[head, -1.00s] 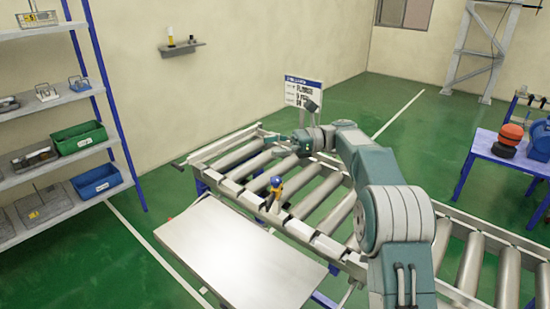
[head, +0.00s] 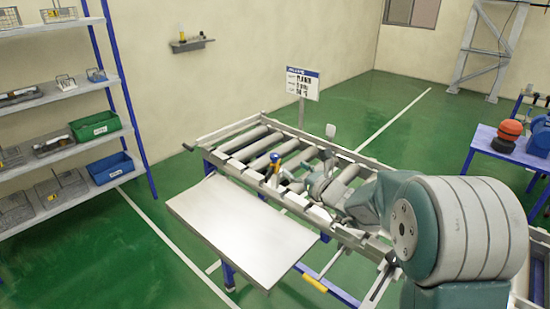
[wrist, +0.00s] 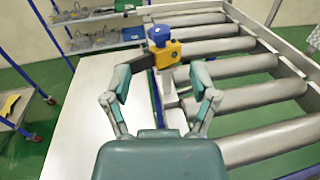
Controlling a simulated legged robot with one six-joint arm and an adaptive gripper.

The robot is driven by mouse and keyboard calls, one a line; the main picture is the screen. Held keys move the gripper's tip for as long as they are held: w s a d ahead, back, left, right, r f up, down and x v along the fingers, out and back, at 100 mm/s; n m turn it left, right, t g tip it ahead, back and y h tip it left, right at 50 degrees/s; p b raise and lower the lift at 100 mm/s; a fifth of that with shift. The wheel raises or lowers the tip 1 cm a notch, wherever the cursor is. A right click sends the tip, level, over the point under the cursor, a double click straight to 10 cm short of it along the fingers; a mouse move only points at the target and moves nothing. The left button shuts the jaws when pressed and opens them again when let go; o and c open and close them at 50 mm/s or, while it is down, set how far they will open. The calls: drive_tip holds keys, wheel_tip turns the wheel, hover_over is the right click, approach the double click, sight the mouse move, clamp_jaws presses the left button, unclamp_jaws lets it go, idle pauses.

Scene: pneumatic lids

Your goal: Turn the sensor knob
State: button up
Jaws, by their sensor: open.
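The sensor knob (wrist: 159,34) is blue and sits on top of a yellow sensor body (wrist: 166,53) in the wrist view. The sensor stands on a light post at the near side of the roller conveyor. In the head view the blue knob (head: 275,157) is small, beside the conveyor rail. My gripper (wrist: 158,82) is open and empty, its two fingers spread left and right of the sensor's line. The sensor lies ahead of the fingertips in the wrist view. In the head view my gripper (head: 291,180) is close to the sensor; contact cannot be told.
A roller conveyor (head: 255,150) runs under my arm. A white table top (head: 235,235) lies on its near side. Shelves (head: 70,150) with green and blue bins stand at left. A sign (head: 302,82) stands behind the conveyor. A blue table (head: 500,153) is at right.

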sight(278, 157)
drive_tip(key=x, duration=0.9)
drive_tip(key=shift+w+a, duration=0.15)
drive_tip(key=shift+w, duration=0.05)
clamp_jaws()
